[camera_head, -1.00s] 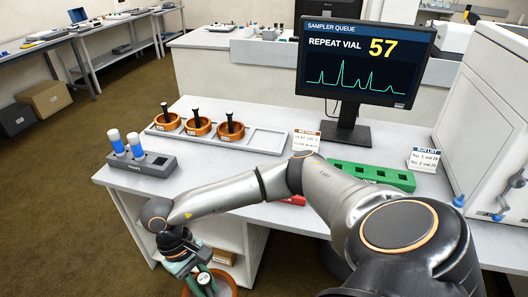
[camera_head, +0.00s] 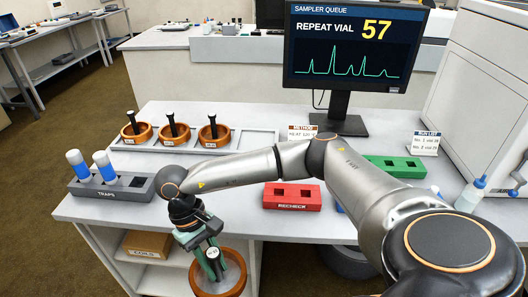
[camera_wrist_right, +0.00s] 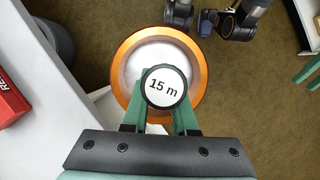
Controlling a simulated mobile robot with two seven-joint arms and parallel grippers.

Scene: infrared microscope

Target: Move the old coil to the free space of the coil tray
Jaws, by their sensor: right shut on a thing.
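My right gripper (camera_head: 204,238) is shut on the dark handle of the old coil (camera_head: 232,276), an orange-brown ring with a pale inside. The coil hangs in front of the bench edge, over the floor side. In the right wrist view the gripper (camera_wrist_right: 160,120) grips below a round cap marked "15 m", with the coil's orange rim (camera_wrist_right: 128,58) around it. The coil tray (camera_head: 262,137) lies on the bench with three similar coils with black handles in its left part; its right part is empty.
A grey TRAPS rack (camera_head: 90,188) with two blue-capped vials stands at the left bench edge. A red RECHECK rack (camera_head: 290,197) and a green rack (camera_head: 395,167) lie to the right. The monitor (camera_head: 357,50) and a METHOD card (camera_head: 301,133) stand behind.

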